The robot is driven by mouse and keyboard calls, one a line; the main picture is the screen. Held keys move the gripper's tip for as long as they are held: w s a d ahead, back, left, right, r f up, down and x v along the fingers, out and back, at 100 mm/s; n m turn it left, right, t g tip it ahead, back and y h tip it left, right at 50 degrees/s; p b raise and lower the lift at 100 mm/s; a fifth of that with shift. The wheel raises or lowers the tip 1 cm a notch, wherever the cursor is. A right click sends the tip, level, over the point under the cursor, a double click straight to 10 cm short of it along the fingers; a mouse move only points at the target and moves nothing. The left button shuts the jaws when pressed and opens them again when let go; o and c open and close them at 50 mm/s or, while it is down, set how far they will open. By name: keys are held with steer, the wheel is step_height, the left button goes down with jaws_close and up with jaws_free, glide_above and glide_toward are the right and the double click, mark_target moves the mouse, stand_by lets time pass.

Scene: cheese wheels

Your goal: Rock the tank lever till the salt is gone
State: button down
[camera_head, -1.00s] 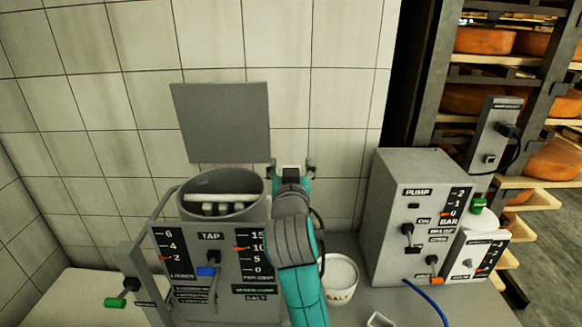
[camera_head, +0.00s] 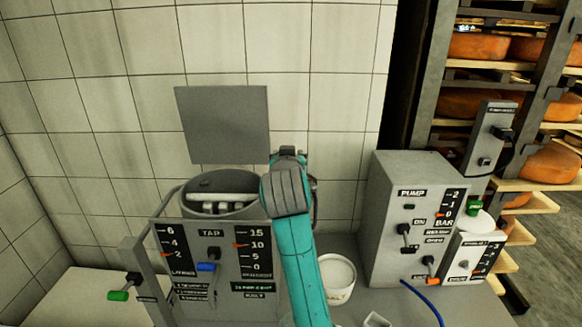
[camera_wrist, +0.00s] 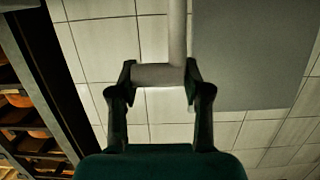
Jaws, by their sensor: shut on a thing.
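The tank (camera_head: 225,212) is a grey drum left of my arm in the head view, with white paddle-like parts inside. Its front panel has litre and percent scales, with red pointers near 2 and 10. My gripper (camera_wrist: 158,76) is shut on the grey crossbar of the lever (camera_wrist: 178,30) in the wrist view, with a finger at each end of the bar. In the head view my gripper (camera_head: 288,155) is mostly covered by my own arm beside the tank's right rim, and the lever's grip is hidden there.
A white salt tub (camera_head: 338,292) stands right of my arm. The grey pump box (camera_head: 392,185) with a blue hose stands further right. A grey plate (camera_head: 222,125) is behind the tank. Cheese racks (camera_head: 545,105) fill the right background.

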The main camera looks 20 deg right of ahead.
steer(key=w+d+f+g, duration=0.1)
steer(key=w+d+g, duration=0.2)
steer(key=w, duration=0.6)
steer(key=shift+d+y, duration=0.3)
steer(key=shift+y, duration=0.1)
steer(key=c, duration=0.6)
jaws_free()
steer(key=shift+d+f, duration=0.15)
steer(key=shift+o, duration=0.2)
steer(key=shift+a, duration=0.2)
steer(key=v, duration=1.2)
steer(key=shift+w+d, duration=0.1)
steer(key=shift+w, duration=0.05)
